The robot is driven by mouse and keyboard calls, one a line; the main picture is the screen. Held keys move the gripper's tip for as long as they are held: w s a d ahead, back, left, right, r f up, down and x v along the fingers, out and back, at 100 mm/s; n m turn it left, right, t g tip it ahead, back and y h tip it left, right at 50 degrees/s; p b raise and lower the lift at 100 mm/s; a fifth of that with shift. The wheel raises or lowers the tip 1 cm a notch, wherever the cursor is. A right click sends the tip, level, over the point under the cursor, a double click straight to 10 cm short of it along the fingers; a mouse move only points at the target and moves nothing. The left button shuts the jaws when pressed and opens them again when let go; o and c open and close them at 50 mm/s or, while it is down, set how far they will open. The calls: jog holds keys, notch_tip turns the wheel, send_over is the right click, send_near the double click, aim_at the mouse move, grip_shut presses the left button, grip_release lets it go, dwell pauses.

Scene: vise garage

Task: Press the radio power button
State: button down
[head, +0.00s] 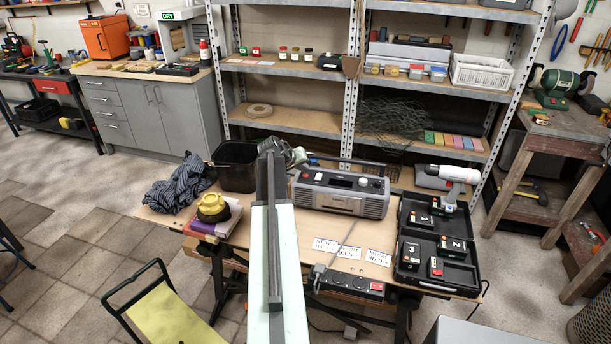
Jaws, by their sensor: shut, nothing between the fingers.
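The grey radio (341,203) stands upright on the workbench, right of my arm in the head view. It has a dark carry handle, a speaker at each end, a dark display strip and round knobs on its top right. A small reddish spot shows near its top left; I cannot tell whether this is the power button. My gripper (293,157) is shut and empty at the far end of my arm, by the radio's upper left corner. It is small and partly hidden by the arm, so I cannot tell whether it touches the radio.
A power strip (349,284) lies at the front edge. Shelving stands behind.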

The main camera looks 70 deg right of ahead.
aim_at(304, 176)
jog(key=shift+f, duration=0.15)
jog(key=shift+f+b, duration=0.3)
jog(key=shift+b, duration=0.15)
jog(key=shift+f+b, duration=0.4)
dwell(0.7)
jog(key=shift+r, duration=0.1)
jog(key=shift+r+p, duration=0.8)
jog(key=shift+p, duration=0.1)
notch_tip(304, 176, up, 5)
jog(key=p, duration=0.5)
jog(key=shift+r, duration=0.1)
dwell(0.4)
